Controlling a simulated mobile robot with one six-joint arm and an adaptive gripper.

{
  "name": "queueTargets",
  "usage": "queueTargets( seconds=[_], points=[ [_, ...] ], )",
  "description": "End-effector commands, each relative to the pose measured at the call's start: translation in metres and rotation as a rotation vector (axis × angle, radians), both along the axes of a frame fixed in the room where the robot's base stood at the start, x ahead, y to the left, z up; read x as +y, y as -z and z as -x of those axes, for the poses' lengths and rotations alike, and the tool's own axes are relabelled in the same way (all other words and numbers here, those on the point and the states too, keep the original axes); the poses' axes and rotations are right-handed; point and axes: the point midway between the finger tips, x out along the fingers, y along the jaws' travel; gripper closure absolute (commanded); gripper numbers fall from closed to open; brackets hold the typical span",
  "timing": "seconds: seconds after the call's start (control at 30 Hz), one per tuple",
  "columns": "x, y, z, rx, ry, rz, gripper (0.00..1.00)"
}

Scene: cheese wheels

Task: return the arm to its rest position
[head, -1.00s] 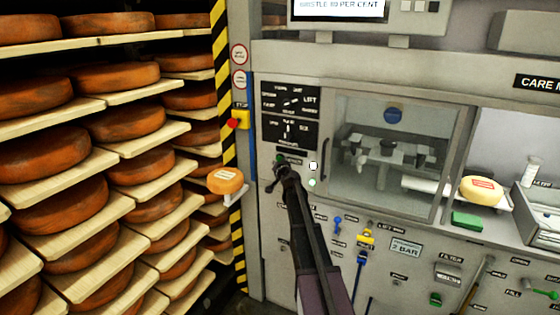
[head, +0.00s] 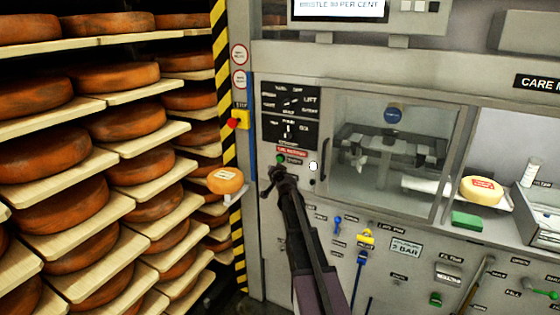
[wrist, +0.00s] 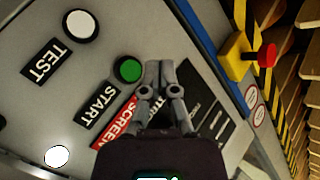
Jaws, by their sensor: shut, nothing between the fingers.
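My gripper (head: 271,178) is in front of the machine's control panel, just below and left of the green START button (head: 281,160) in the head view. In the wrist view my gripper (wrist: 160,68) has its fingers together with nothing between them. The green button (wrist: 128,69) is close to the left of the fingertips there. I cannot tell whether the fingers touch the panel. My arm reaches up from the bottom of the head view.
Racks of orange cheese wheels (head: 120,122) fill the left. A small cheese (head: 225,180) sits on a bracket near the striped post (head: 229,95). A red stop button (head: 233,123) is left of the panel. A glass-fronted chamber (head: 385,150) stands right of the panel.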

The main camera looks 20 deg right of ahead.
Motion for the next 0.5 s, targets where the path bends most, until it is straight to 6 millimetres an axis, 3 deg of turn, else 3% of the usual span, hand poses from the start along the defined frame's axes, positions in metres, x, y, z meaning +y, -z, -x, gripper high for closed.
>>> queueTargets(
  seconds=[0.33, 0.5],
  points=[
    [0.001, 0.0, 0.001, 0.003, -0.003, 0.0, 1.0],
    [0.022, 0.007, 0.009, 0.037, -0.051, 0.013, 1.0]
  ],
)
